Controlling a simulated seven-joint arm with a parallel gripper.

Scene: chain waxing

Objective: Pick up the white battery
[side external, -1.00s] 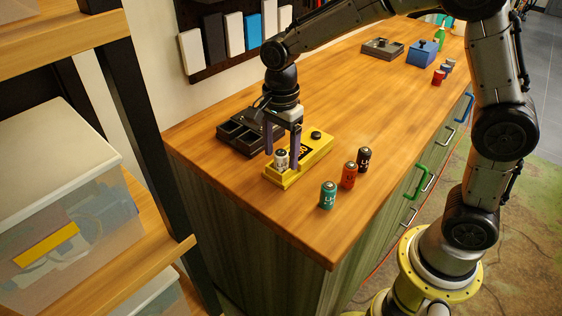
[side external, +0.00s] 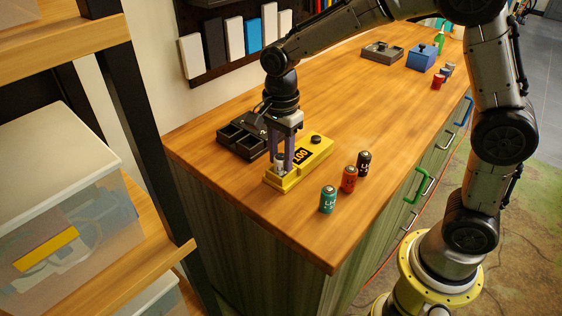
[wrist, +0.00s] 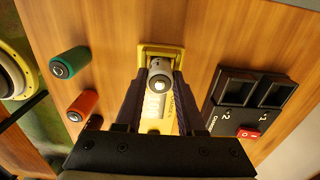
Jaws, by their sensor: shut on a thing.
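The white battery (side external: 279,160) stands upright at the near end of the yellow tester (side external: 311,160), whose display reads 100. It also shows in the wrist view (wrist: 160,80), end-on between the fingers. My gripper (side external: 279,166) points down over the tester and is shut on the white battery. In the wrist view my gripper (wrist: 163,84) has a finger on each side of the battery. The fingers partly hide the battery in the side view, and I cannot tell whether its base is clear of the tester.
A teal battery (side external: 328,199), an orange battery (side external: 348,178) and a black battery (side external: 364,163) stand to the right of the tester. A black charger (side external: 238,141) with empty bays lies to its left. More small items stand at the counter's far end.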

